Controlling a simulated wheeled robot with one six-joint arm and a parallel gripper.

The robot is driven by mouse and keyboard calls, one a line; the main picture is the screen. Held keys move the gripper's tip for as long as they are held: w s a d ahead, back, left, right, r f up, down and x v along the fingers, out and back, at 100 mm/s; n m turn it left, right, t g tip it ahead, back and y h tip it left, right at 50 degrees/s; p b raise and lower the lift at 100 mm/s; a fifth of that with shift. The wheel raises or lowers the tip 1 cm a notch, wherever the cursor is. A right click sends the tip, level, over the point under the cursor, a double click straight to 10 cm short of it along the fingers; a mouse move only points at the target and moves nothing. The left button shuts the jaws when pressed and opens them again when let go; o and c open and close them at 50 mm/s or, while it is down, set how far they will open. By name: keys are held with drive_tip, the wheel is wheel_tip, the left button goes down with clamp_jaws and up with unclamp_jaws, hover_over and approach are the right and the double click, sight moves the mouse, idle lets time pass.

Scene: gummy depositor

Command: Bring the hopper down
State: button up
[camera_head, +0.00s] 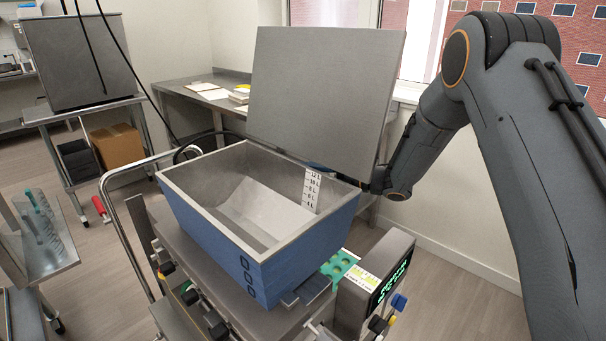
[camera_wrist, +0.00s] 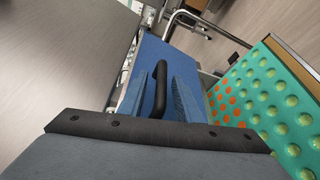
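The hopper (camera_head: 225,240) is a large blue bin with a bare grey inside and a litre scale on its inner wall. It sits on the depositor machine (camera_head: 185,290), and its grey lid (camera_head: 320,95) stands raised behind it. In the wrist view, the hopper's blue side (camera_wrist: 150,52) carries a black bar handle (camera_wrist: 161,78). My gripper (camera_wrist: 159,85) has its two blue fingers on either side of this handle, with gaps showing. In the head view, my arm reaches behind the hopper's right far side, where my gripper is mostly hidden.
A teal mould tray (camera_wrist: 262,100) with green and orange gummies lies right of the hopper in the wrist view. A control box with green display (camera_head: 385,275) stands at the machine's right front. A steel side table (camera_head: 190,95) stands behind. Floor at right is clear.

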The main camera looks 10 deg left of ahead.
drive_tip(key=s+d+b, duration=0.1)
drive_tip(key=d, duration=0.6)
drive_tip(key=shift+r+b, duration=0.35)
drive_tip(key=shift+b, duration=0.05)
drive_tip(key=shift+d, duration=0.1)
drive_tip(key=w+d+m+t+h, duration=0.6)
drive_tip(key=d+m+t+h, duration=0.15)
drive_tip(key=d+m, duration=0.45)
drive_tip(key=s+d+f+m+g+h, duration=0.1)
drive_tip(key=s+d+f+m+h, duration=0.1)
drive_tip(key=s+d+m+h, duration=0.7)
drive_tip(key=s+d+f+m+g, duration=0.1)
drive_tip(key=s+d+m+g, duration=0.1)
drive_tip(key=s+m, duration=0.3)
drive_tip(key=s+d+f+m+g, duration=0.2)
drive_tip(key=s+m, duration=0.3)
drive_tip(key=s, duration=0.9)
drive_tip(key=s+d+f+m+g, duration=0.1)
drive_tip(key=s+d+m+g, duration=0.2)
drive_tip(key=s, duration=0.6)
drive_tip(key=m+g, duration=0.1)
drive_tip(key=m, duration=0.1)
drive_tip(key=shift+s+f+m+g, duration=0.15)
drive_tip(key=shift+s+m+g, duration=0.15)
drive_tip(key=shift+s+g, duration=0.05)
